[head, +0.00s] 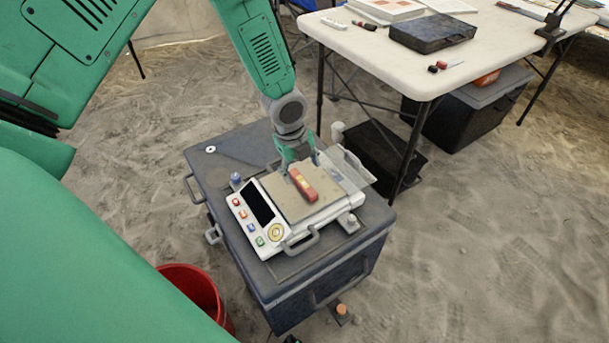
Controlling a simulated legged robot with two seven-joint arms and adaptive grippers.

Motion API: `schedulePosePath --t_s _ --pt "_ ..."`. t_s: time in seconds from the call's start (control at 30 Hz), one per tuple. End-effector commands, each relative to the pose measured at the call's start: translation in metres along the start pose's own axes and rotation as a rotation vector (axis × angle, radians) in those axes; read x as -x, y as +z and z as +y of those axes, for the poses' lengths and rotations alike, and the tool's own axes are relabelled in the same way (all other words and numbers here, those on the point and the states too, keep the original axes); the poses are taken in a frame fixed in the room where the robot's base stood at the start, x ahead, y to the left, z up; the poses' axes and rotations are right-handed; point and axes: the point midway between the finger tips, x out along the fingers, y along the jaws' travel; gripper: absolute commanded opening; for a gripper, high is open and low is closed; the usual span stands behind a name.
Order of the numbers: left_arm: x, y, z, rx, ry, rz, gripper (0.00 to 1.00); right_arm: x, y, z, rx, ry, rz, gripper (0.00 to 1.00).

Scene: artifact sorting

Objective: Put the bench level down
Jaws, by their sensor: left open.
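The bench level (302,185) is a small red bar with a yellowish patch. It lies on the tan square plate (277,197) of a white device with a dark screen and coloured buttons. The device sits on a dark blue-grey case (219,150). My left gripper (301,164) points down at the far end of the level, its fingers spread apart. Whether a finger touches the level cannot be told. My right gripper is not in view.
A white folding table (365,42) with a dark box (432,32) stands at the upper right. A black bin (466,110) is under it. A red bucket (192,284) stands left of the case. Sandy floor at the right is clear.

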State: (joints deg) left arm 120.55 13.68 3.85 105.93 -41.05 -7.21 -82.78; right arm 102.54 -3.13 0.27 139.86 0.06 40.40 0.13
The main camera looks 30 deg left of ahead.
Motion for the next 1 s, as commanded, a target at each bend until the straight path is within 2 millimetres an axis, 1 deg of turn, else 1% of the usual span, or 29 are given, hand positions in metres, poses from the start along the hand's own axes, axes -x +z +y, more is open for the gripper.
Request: schedulePosePath --t_s 0.03,0.1,0.3,0.37,0.47,0.57,0.6,0.67,0.7,0.73,0.77,0.8,0.9,1.0 --pt "0.008 0.000 -0.001 0.001 -0.001 0.000 0.61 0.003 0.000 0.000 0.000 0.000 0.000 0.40" --pt "0.012 0.000 0.000 0.001 -0.001 0.000 0.61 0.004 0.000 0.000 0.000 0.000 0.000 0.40" --pt "0.015 -0.001 0.002 0.007 0.001 0.002 0.61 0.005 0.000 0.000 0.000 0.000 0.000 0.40" --pt "0.011 -0.007 0.006 0.036 0.006 0.011 0.61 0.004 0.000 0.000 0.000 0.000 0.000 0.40" --pt "-0.002 -0.029 0.025 0.176 0.019 0.046 0.61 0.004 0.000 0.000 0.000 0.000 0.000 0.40" --pt "-0.021 -0.064 0.058 0.438 0.049 0.086 0.61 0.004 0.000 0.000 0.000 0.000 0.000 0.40" --pt "-0.028 -0.079 0.075 0.567 0.065 0.097 0.61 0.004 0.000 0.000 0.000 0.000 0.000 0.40" --pt "-0.036 -0.099 0.101 0.770 0.088 0.100 0.61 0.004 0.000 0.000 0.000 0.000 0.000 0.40" --pt "-0.040 -0.110 0.119 0.905 0.102 0.094 0.61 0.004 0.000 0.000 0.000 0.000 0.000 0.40" --pt "-0.042 -0.118 0.133 1.007 0.113 0.085 0.61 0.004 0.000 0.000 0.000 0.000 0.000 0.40" --pt "-0.043 -0.124 0.146 1.105 0.121 0.073 0.61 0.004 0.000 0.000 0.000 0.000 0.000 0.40" --pt "-0.044 -0.132 0.164 1.231 0.129 0.052 0.61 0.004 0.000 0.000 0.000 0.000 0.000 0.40" --pt "-0.043 -0.143 0.202 1.509 0.128 -0.013 0.61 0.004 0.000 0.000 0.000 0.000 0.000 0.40" --pt "-0.038 -0.147 0.231 1.713 0.107 -0.076 0.61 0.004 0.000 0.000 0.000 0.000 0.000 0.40"
